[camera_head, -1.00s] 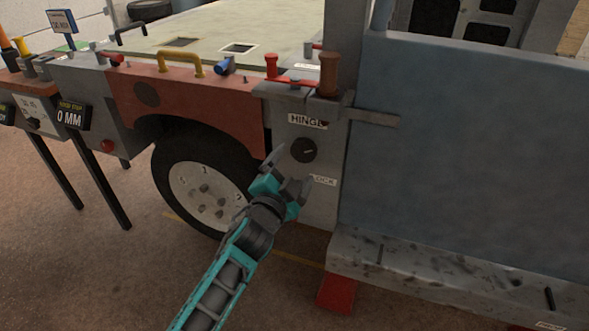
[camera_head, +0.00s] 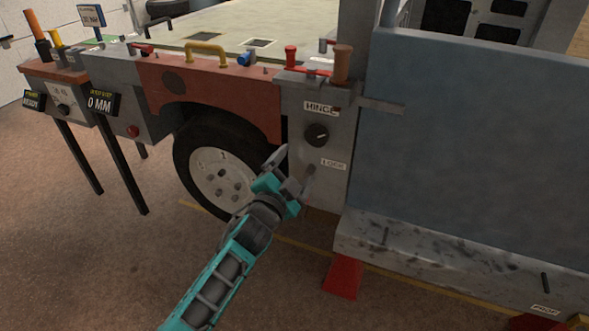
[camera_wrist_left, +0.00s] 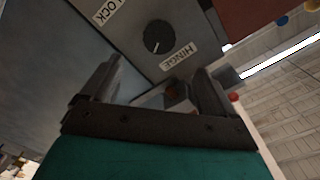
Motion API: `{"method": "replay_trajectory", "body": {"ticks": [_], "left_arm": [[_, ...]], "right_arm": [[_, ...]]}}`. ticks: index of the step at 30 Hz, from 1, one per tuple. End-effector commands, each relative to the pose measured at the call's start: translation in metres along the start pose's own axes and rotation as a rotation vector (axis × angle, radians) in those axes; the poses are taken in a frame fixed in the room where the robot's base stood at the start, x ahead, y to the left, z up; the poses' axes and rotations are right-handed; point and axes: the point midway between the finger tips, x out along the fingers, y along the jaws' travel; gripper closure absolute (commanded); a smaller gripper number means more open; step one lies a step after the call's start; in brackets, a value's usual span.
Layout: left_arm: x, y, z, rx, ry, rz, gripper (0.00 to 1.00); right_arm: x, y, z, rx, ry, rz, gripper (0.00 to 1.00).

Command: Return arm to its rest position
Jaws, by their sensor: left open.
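My left gripper (camera_head: 293,172) is in front of the grey hinge panel (camera_head: 331,184), below and left of its black knob (camera_head: 317,134). Its two fingers are spread apart with nothing between them. My teal left arm comes in from the bottom of the head view. In the left wrist view, the open fingers of the left gripper (camera_wrist_left: 157,92) face the panel. The black knob (camera_wrist_left: 158,37) shows beyond them, between the HINGE and LOCK labels, apart from the fingers. My right gripper is not in view.
A wheel (camera_head: 222,176) stands under a red fender (camera_head: 221,93) left of the gripper. A big blue-grey panel (camera_head: 480,140) with a sill is at the right. A bench with a 0 MM display (camera_head: 101,104) is at the left. The floor in front is open.

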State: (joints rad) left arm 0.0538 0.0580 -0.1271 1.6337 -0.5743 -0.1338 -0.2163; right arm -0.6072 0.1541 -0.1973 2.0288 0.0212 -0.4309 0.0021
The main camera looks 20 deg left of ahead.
Motion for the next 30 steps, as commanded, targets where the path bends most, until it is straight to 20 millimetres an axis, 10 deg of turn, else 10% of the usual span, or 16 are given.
{"method": "replay_trajectory", "body": {"ticks": [11,24,30], "left_arm": [[-0.013,0.007,0.006,-0.041,-0.025,0.028,0.12],[-0.201,0.085,0.048,-0.606,-0.39,0.332,0.12],[-0.248,0.098,0.048,-0.74,-0.489,0.391,0.12]], "right_arm": [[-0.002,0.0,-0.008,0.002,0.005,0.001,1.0],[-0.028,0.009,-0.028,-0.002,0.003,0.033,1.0],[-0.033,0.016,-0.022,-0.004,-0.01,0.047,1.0]]}}
